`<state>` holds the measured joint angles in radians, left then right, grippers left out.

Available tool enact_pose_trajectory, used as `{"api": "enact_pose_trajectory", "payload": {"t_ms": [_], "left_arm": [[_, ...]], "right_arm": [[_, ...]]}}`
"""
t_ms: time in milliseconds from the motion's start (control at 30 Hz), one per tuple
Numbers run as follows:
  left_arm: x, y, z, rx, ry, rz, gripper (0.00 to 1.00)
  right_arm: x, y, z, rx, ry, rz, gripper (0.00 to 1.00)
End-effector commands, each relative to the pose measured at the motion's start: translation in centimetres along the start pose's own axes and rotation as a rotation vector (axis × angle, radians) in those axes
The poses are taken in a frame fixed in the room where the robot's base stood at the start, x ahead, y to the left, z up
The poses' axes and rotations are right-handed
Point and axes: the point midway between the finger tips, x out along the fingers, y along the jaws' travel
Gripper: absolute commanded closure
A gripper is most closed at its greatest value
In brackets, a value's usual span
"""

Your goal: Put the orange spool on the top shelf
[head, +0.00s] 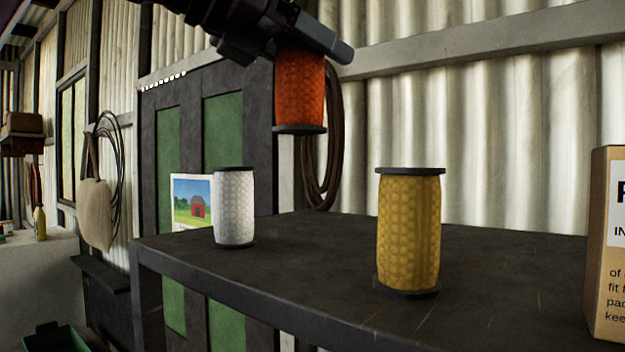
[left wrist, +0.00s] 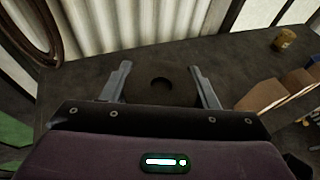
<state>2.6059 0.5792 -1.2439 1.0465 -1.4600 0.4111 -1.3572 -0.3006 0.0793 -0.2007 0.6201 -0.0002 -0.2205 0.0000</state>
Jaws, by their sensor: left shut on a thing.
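The orange spool (head: 301,92) hangs upright in my left gripper (head: 318,42), in the air above the dark shelf top (head: 330,240). Clear space shows between its dark lower flange and the surface. In the left wrist view, the left gripper (left wrist: 164,84) has one finger on each side of a dark round top with a hole, the upper end of the orange spool (left wrist: 162,84). The spool's top is hidden by the gripper in the head view. My right gripper is not in view.
A white spool (head: 234,207) stands at the shelf's left, by a barn picture (head: 192,202). A yellow spool (head: 408,232) stands nearer the middle. A cardboard box (head: 607,245) is at the right edge. Bare surface lies between the two standing spools.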

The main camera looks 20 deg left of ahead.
Motion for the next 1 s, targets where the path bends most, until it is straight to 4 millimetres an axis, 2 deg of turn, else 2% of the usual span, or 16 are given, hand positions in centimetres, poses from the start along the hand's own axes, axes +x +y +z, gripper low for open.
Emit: {"api": "enact_pose_trajectory", "payload": {"t_ms": [33,400,1000], "left_arm": [[0.6,0.1,-1.2,-0.001,0.005,-0.004,0.75],[3.0,0.1,-8.1,-0.002,0.003,-0.001,0.75],[4.8,0.0,-13.1,0.000,0.002,-0.001,0.75]], "right_arm": [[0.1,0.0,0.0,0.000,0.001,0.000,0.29],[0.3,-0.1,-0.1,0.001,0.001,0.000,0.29],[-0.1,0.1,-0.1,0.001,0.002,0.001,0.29]]}}
